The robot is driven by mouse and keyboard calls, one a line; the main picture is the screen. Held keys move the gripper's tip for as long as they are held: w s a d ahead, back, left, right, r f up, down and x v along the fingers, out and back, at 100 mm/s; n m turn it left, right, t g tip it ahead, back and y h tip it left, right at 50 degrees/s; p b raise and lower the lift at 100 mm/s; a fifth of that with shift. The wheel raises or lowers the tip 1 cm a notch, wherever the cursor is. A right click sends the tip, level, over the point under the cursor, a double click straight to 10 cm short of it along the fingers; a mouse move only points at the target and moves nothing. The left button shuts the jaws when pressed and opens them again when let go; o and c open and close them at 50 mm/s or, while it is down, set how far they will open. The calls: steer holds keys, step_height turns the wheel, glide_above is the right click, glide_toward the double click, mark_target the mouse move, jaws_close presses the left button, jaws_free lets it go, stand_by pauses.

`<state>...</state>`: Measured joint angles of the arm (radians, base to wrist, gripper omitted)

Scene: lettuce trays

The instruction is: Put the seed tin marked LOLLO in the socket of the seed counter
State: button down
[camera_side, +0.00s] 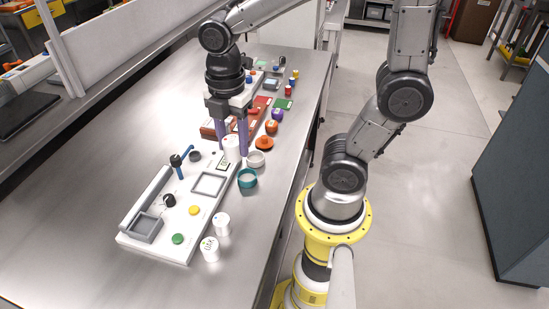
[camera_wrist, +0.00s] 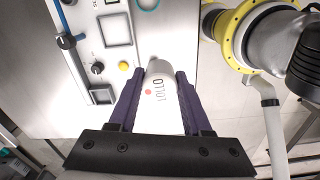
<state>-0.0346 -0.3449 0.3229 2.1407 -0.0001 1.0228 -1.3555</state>
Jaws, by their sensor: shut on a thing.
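My gripper (camera_side: 232,150) is shut on a white tin (camera_side: 231,147). In the wrist view the tin (camera_wrist: 160,100) lies between the purple fingers of my gripper (camera_wrist: 160,88), with LOLLO and a red dot on its side. The white seed counter panel (camera_side: 156,238) carries a raised grey square frame (camera_side: 209,184), a grey square tray (camera_side: 145,227), a blue lever (camera_side: 180,159), a black knob (camera_side: 169,200), and yellow and green buttons. I cannot tell which fitting is the socket, nor the gap under the tin.
Two more white tins (camera_side: 222,224) (camera_side: 210,249) stand right of the panel's near end. Coloured items crowd the far bench.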

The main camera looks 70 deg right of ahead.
steer(key=w+a+f+n, duration=0.1)
steer(key=w+a+f, duration=0.1)
steer(key=w+a, duration=0.5)
steer(key=w+a+f+n, duration=0.2)
steer(key=w+a, duration=0.1)
steer(key=w, duration=0.9)
steer(key=shift+n, duration=0.3)
steer(key=shift+a+f, duration=0.55)
steer(key=shift+f, duration=1.05)
steer(key=shift+a+f, duration=0.6)
steer(key=shift+f, duration=1)
steer(key=shift+a+f, duration=0.55)
steer(key=shift+f, duration=1.05)
steer(key=shift+f, duration=0.8)
steer(key=shift+c, duration=1.8)
jaws_free()
steer(key=shift+o, duration=0.5)
steer(key=shift+w, duration=0.15)
